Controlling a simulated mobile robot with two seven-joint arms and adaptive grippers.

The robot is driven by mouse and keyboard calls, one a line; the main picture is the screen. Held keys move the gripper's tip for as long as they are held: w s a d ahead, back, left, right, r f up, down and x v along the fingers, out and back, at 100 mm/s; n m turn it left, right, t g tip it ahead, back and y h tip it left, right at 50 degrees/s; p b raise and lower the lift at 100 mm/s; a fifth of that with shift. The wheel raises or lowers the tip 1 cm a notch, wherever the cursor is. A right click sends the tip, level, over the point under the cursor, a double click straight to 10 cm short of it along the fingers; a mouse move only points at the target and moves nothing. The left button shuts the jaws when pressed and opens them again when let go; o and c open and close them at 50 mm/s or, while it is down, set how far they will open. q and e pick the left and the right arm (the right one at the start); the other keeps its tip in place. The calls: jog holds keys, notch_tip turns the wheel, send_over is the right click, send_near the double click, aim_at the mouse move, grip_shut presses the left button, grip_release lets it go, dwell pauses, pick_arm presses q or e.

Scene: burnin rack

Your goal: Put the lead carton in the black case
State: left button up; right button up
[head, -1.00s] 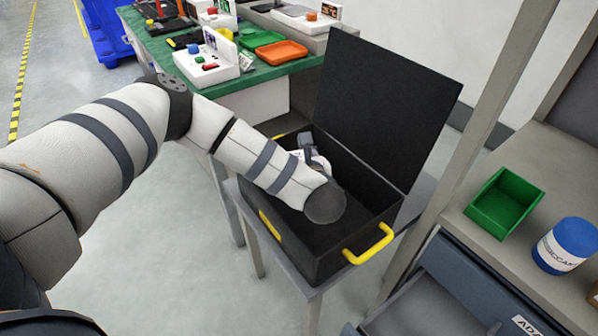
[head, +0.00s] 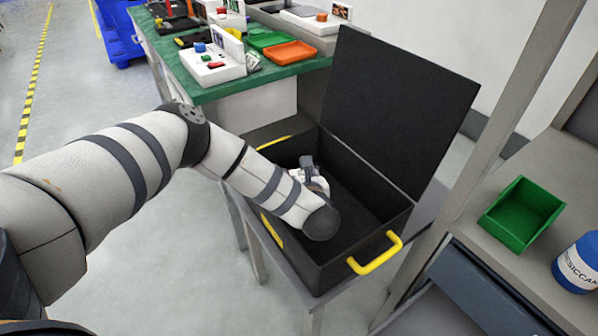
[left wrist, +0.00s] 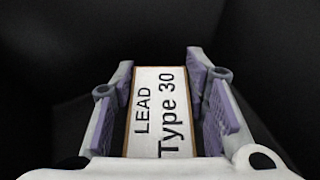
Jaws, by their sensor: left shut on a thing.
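The black case (head: 383,163) stands open on a small grey stand, its lid tipped up at the back. My left arm reaches over its left wall, and the wrist is inside the opening. In the left wrist view, my left gripper (left wrist: 163,105) is shut on the lead carton (left wrist: 160,120), a white-faced box marked "LEAD Type 30", held between purple finger pads. Dark case interior surrounds it in that view. In the head view, the carton and fingertips are hidden by my wrist. Whether the carton touches the case floor cannot be told. My right gripper is not in view.
Yellow handles (head: 375,254) stick out from the case. A shelf at the right holds a green bin (head: 522,213) and a blue-and-white tub (head: 580,262) above a drawer. A green-topped bench (head: 225,88) with trays stands behind. Open floor lies at the left.

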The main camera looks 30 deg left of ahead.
pick_arm(q)
jog(key=shift+f, duration=0.2)
jog(key=o, duration=1.2)
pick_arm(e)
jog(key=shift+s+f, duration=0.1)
pick_arm(q)
jog(key=shift+r+p, duration=0.3)
jog(key=shift+r, duration=0.6)
jog(key=v, duration=0.4)
jog(key=p+v, duration=0.1)
jog(key=v, duration=0.7)
jog(key=shift+f, duration=0.35)
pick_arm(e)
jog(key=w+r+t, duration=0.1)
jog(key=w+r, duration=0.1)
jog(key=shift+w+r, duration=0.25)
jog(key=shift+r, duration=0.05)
